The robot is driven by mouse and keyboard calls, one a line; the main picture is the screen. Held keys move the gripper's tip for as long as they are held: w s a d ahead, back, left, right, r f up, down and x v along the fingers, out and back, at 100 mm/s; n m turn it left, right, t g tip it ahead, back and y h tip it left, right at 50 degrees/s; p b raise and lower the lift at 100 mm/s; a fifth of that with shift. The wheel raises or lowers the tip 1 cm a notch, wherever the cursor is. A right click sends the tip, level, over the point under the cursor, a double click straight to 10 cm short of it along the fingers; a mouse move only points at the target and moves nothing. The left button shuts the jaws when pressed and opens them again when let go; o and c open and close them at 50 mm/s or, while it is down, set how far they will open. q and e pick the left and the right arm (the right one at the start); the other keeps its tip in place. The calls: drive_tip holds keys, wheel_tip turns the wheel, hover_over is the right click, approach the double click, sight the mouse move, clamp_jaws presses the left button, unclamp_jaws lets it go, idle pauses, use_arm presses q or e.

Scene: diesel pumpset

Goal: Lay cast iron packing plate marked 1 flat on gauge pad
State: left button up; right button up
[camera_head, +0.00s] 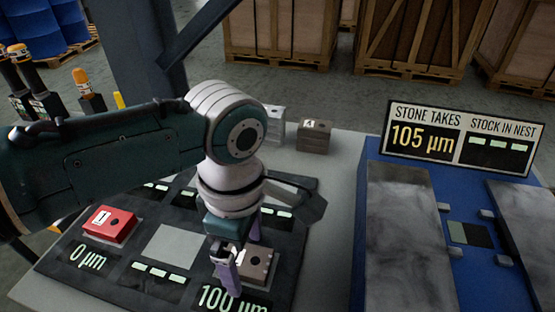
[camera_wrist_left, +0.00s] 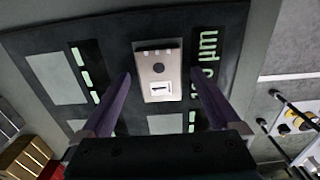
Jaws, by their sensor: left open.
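A grey-brown metal plate marked 1 (camera_wrist_left: 158,72) lies on the dark mat (camera_head: 120,274) beside the "100 µm" marking. It also shows in the head view (camera_head: 260,266), partly hidden by my gripper. My left gripper (camera_head: 241,256) is open over this plate. In the left wrist view its purple fingers stand on either side of the plate, with gaps visible. Bare grey square pads show on the mat, one in the middle (camera_head: 175,246); I cannot tell which is the gauge pad. My right gripper is not in view.
A red block (camera_head: 109,226) sits by "0 µm". A silver block (camera_head: 273,121) and a brownish block marked 4 (camera_head: 314,135) stand at the table's back. At right, a blue bench (camera_head: 400,174) carries grey slabs and a sign reading "105 µm" (camera_head: 459,138).

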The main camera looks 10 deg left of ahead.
use_arm(q)
wheel_tip(320, 180, up, 10)
drive_tip(key=p, duration=0.3)
idle(0.3)
wheel_tip(320, 180, up, 6)
drive_tip(key=p, duration=0.8)
drive_tip(key=shift+p, duration=0.4)
drive_tip(key=shift+f, duration=0.1)
